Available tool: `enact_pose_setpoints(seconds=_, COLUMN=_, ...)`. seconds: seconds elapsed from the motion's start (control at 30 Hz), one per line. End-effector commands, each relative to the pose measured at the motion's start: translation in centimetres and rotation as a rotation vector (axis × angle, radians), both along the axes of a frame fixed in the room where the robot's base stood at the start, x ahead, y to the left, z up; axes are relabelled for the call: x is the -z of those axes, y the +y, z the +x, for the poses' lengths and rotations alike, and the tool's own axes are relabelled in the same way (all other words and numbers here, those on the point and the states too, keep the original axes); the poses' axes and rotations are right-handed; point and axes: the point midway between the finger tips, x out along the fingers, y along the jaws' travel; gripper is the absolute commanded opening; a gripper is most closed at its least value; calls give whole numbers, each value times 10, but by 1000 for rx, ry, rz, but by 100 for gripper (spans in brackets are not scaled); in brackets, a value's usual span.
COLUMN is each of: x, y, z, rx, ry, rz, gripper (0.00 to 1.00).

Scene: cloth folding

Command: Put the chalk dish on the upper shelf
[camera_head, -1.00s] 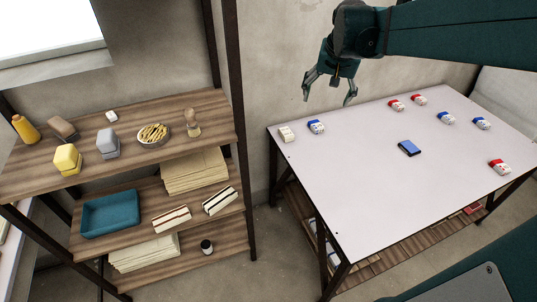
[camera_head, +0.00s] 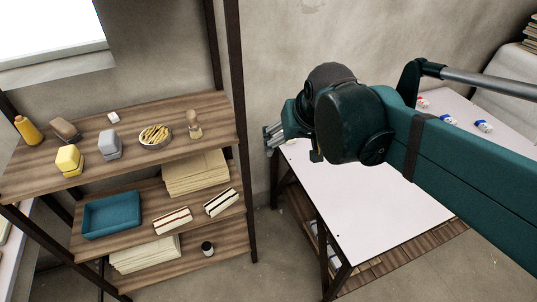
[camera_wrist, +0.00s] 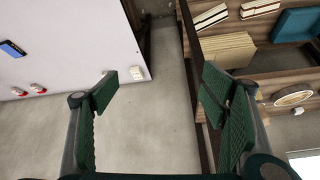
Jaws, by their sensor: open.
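The chalk dish (camera_head: 155,136), a round pale dish full of yellow sticks, sits on the top board of the wooden shelf unit, the upper shelf (camera_head: 217,106). It also shows at the right edge of the wrist view (camera_wrist: 293,96). My gripper (camera_head: 272,136) is up between the shelf unit and the white table, to the right of the dish and apart from it. In the wrist view my gripper (camera_wrist: 160,86) is open with nothing between the fingers. My wrist partly hides the fingers in the head view.
The dish shares its board with a brush (camera_head: 193,124), grey block (camera_head: 109,145), yellow block (camera_head: 69,160) and other items. A teal tray (camera_head: 112,215) and sandwich-like pieces (camera_head: 172,219) lie below. A dark post (camera_head: 238,120) stands at the unit's right. My arm covers much of the white table (camera_head: 370,215).

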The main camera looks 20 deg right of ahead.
Motion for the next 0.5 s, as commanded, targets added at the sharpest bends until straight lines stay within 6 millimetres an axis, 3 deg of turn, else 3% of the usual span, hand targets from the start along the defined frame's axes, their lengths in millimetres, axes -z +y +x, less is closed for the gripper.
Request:
enact_pose_setpoints(seconds=0.2, x=17, y=32, z=-34, rx=-94, ry=-36, rz=-24, gripper=72)
enact_pose_setpoints(seconds=0.5, x=37, y=57, z=-65, rx=-184, ry=-74, rz=-48, gripper=72)
